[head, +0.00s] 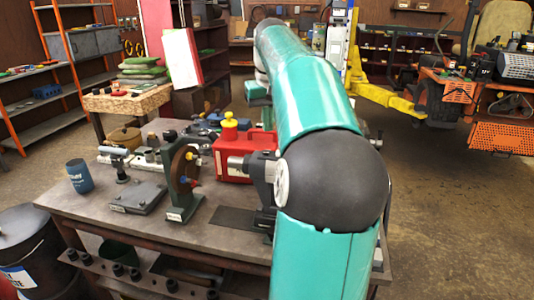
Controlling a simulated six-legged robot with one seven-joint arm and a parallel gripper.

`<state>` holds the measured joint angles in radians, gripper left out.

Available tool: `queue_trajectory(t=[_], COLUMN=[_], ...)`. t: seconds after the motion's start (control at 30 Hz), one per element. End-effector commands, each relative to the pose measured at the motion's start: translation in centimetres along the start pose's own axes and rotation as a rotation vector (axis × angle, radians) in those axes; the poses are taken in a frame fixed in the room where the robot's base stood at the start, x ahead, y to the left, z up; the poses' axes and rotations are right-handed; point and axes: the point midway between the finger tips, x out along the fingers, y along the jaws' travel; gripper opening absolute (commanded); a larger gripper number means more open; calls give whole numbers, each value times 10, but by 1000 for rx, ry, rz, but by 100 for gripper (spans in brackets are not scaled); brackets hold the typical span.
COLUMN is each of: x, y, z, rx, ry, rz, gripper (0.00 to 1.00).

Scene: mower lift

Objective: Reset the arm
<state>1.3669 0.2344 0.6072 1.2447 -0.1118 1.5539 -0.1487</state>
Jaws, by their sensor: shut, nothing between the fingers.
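My teal arm (306,95) rises from the bottom of the head view, bends at a black rounded joint (335,180), and reaches up and away over the workbench. Its far part turns down beside a teal link (257,91) above the back of the bench. I cannot make out my gripper; the arm's end is hidden behind its own links or the things on the bench. I see nothing held.
The workbench (110,199) carries a red can (232,152), a wheel-like tool on a stand (184,181) and a blue cup (79,176). Shelves (40,66) stand left. A yellow lift (385,98) holds an orange mower (455,88) at right. Floor at lower right is clear.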

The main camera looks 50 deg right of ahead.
Motion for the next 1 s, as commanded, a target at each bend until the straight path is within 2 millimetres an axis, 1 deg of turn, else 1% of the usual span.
queue_trajectory(t=[0.1, 0.23, 0.83, 0.87, 0.93, 0.97, 1.0], x=[-8, -14, -15, -15, -14, -13, -12], y=[0, 0, -2, -4, -18, -28, -43], z=[-2, -3, -2, -2, 0, 1, 4], rx=[-1, -1, -3, -6, -24, -37, -58], ry=[1, 1, 0, 1, 2, 4, 7], rz=[0, 0, 1, 3, 11, 16, 25], gripper=[0, 0, 0, 0, 0, 0, 0])
